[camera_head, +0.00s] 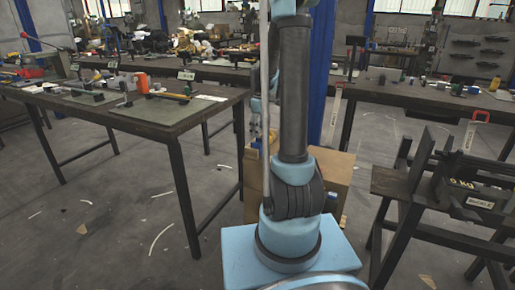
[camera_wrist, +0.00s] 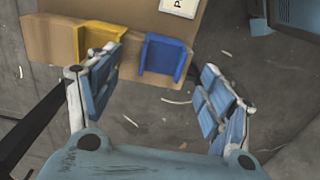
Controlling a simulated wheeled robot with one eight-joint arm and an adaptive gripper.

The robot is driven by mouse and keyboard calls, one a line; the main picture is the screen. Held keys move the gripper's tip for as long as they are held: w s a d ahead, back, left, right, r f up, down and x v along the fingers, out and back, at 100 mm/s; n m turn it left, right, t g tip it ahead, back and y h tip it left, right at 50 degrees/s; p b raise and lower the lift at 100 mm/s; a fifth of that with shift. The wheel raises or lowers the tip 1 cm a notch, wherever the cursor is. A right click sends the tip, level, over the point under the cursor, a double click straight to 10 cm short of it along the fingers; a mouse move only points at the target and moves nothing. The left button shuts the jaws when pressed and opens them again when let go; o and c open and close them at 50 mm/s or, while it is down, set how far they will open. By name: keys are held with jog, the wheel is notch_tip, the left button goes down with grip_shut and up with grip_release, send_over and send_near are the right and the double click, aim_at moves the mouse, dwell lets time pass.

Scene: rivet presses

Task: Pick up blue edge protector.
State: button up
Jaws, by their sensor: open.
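The blue edge protector (camera_wrist: 163,58) is an angled blue piece. In the wrist view it sits over the edge of a cardboard box (camera_wrist: 47,38), right of a yellow edge protector (camera_wrist: 98,36). My gripper (camera_wrist: 163,78) is open and empty. Its two padded fingers are spread wide to the left and right of the blue protector, and no contact shows. The height gap between fingers and protector is hard to judge. In the head view my arm hides most of the box (camera_head: 336,188), and I cannot make out the blue protector clearly.
A white label (camera_wrist: 180,7) lies on the box top. In the head view a dark worktable (camera_head: 160,120) with tools stands left of the box. A dark stand with a weight box (camera_head: 470,195) is at the right. Scraps litter the open concrete floor.

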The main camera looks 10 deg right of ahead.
aim_at(258, 139)
jog(key=shift+a+f, duration=0.2)
jog(key=shift+f, duration=1.3)
jog(key=shift+a+f, duration=0.15)
jog(key=shift+f, duration=1.3)
jog(key=c, duration=1.1)
